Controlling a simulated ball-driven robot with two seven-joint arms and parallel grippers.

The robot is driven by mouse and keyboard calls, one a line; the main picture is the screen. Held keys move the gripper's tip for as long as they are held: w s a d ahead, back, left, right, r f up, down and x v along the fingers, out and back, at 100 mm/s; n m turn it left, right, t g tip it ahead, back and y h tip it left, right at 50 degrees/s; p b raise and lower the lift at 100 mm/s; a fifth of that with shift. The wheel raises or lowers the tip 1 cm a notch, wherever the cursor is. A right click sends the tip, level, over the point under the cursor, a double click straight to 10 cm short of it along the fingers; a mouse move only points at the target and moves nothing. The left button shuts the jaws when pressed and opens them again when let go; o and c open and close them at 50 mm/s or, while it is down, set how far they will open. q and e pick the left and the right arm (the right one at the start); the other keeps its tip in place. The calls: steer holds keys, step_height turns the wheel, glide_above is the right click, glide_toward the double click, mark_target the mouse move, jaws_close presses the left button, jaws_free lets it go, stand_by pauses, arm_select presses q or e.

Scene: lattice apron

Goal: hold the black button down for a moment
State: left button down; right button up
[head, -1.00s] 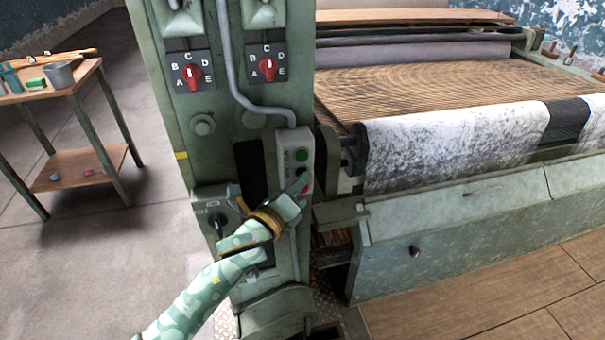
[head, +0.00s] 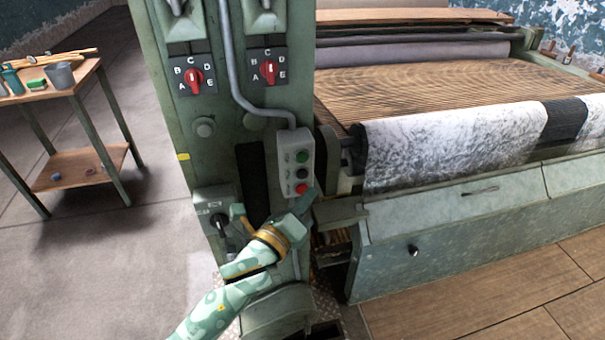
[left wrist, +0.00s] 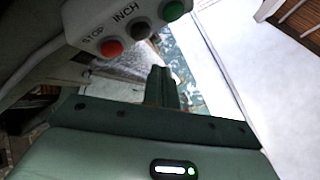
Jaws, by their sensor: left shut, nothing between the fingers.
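The black button (head: 302,173) sits between a green button (head: 302,156) and a red button (head: 302,188) on a grey control box on the green machine column. In the left wrist view the black button (left wrist: 140,28), labelled INCH, is between the red STOP button (left wrist: 112,47) and the green one (left wrist: 172,9). My left gripper (head: 308,197) is shut and empty, its tips just below the box near the red button. In the left wrist view the shut fingers (left wrist: 161,82) are visibly apart from the black button. My right gripper is out of view.
Two red selector knobs (head: 194,76) are higher on the column, and a grey switch box (head: 214,208) is left of my arm. The machine bed with white patterned cloth (head: 450,145) lies right. A wooden bench (head: 85,75) stands left.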

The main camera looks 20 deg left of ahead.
arm_select(q)
steer(key=shift+s+d, duration=0.6)
steer(key=shift+s, duration=0.25)
